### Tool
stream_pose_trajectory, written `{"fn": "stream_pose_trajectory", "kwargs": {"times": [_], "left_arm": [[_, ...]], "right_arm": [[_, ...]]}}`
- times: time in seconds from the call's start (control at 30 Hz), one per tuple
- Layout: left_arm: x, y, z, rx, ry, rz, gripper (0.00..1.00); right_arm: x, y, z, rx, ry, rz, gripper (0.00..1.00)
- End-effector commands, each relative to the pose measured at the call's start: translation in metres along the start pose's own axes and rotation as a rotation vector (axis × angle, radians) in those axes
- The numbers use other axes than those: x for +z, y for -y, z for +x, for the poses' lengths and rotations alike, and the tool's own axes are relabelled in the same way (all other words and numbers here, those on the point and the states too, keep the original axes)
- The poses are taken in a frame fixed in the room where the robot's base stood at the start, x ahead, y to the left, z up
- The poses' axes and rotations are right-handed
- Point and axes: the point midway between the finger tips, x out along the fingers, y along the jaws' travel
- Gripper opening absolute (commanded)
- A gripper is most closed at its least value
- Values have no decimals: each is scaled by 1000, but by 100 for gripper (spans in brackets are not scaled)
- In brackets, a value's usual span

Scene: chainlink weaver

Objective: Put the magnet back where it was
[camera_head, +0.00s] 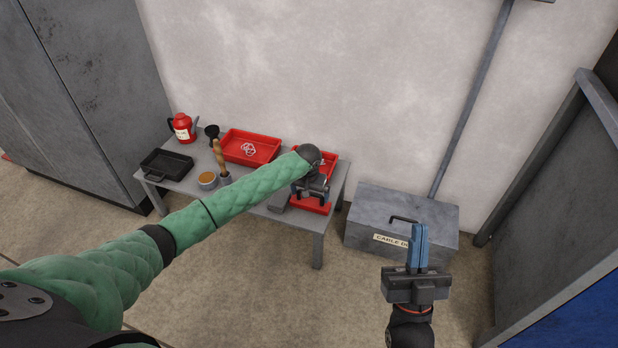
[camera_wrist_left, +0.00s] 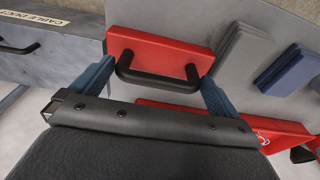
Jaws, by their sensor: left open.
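The magnet appears to be a red block with a black bar handle (camera_wrist_left: 165,48), lying on the grey table in the left wrist view. In the head view, its red part (camera_head: 312,206) shows at the table's front right, partly hidden by my left gripper (camera_head: 311,192). In the wrist view my left gripper (camera_wrist_left: 158,84) is open, its blue fingers apart on either side of the handle. The fingers do not visibly grip it. My right gripper (camera_head: 418,246) is away from the table at the lower right, its blue fingers together and empty.
Grey plates (camera_wrist_left: 246,55) and a blue piece (camera_wrist_left: 290,70) lie beside the magnet. A cable duct box (camera_head: 375,215) stands right.

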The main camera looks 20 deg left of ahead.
Motion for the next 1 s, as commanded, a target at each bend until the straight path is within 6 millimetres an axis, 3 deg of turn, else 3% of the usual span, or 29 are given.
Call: {"fn": "stream_pose_trajectory", "kwargs": {"times": [0.5,1.0], "left_arm": [[0,0,-52,0,0,1,100],[0,0,-96,-1,0,0,100]], "right_arm": [[91,-2,-54,23,357,27,0],[153,-1,-116,42,639,52,0]]}}
